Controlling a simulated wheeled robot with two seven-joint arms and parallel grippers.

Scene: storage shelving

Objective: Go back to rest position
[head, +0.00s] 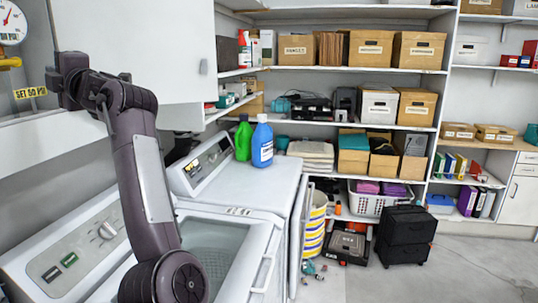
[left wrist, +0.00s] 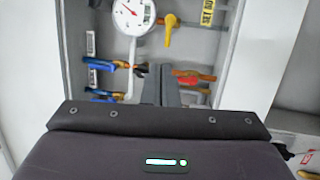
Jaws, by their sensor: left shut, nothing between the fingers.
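My left arm (head: 145,180) rises from the bottom of the head view, in front of the washing machines. Its left gripper (head: 68,72) is at the upper left, raised beside an open white cabinet door (head: 140,45). In the left wrist view the closed fingers (left wrist: 172,85) point into a wall cabinet with a gauge and valves. Nothing is seen held between them. My right gripper is in neither view.
A round gauge (head: 11,22) and yellow valve (head: 10,63) are near the left gripper. Below are a washer (head: 70,255) and a second machine bearing green (head: 243,138) and blue bottles (head: 262,145). Shelves with boxes stand behind. Floor (head: 470,265) is clear at right.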

